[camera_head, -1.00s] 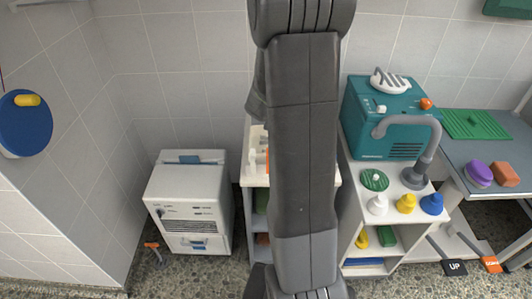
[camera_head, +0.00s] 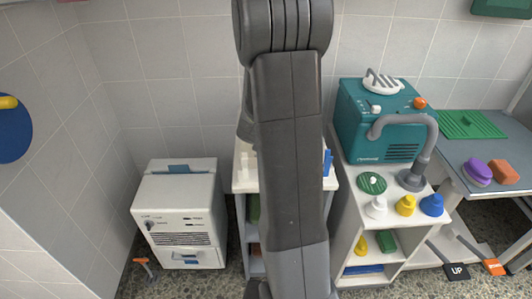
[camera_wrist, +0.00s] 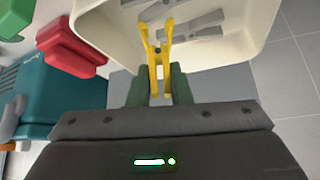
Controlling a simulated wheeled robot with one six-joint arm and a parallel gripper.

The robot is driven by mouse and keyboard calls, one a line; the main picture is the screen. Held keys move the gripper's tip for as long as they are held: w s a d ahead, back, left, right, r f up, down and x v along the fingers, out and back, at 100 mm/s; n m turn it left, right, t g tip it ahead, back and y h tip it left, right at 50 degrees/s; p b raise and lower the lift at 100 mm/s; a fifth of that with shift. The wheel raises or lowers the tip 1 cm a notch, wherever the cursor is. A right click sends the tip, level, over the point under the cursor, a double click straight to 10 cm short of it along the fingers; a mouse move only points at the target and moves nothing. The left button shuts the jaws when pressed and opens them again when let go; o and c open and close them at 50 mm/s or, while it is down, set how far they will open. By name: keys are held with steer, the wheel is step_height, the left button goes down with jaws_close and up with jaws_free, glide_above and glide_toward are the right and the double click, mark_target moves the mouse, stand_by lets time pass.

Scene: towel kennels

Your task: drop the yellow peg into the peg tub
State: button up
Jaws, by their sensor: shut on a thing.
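My gripper (camera_wrist: 159,92) shows at the bottom of the wrist view, shut on the yellow peg (camera_wrist: 155,52). The peg points away from the gripper with its two prongs spread. The cream peg tub (camera_wrist: 98,28) fills the top middle of the wrist view, with grey pegs (camera_wrist: 192,28) lying in it. The prongs overlap the inside of the tub in this view; I cannot tell how high above it they are. In the head view my arm hides the gripper, the peg and the tub.
A red block (camera_wrist: 68,47) and the teal machine (camera_wrist: 62,95) lie left of the tub in the wrist view. In the head view the teal machine (camera_head: 370,125) stands on a white shelf unit right of my arm. A white cabinet (camera_head: 180,210) stands left.

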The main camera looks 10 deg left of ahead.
steer(key=o, duration=0.8)
steer(key=p+v, duration=0.2)
steer(key=v, duration=1.1)
steer(key=shift+s+r, duration=0.25)
steer(key=shift+r, duration=0.05)
steer(key=shift+f, duration=0.1)
steer(key=b+x, duration=0.2)
steer(key=x, duration=1.1)
steer(key=shift+w+f, duration=0.1)
steer(key=shift+w, duration=0.05)
steer(key=shift+w+r, duration=0.2)
steer(key=shift+r+p, duration=0.5)
steer(key=shift+p, duration=0.1)
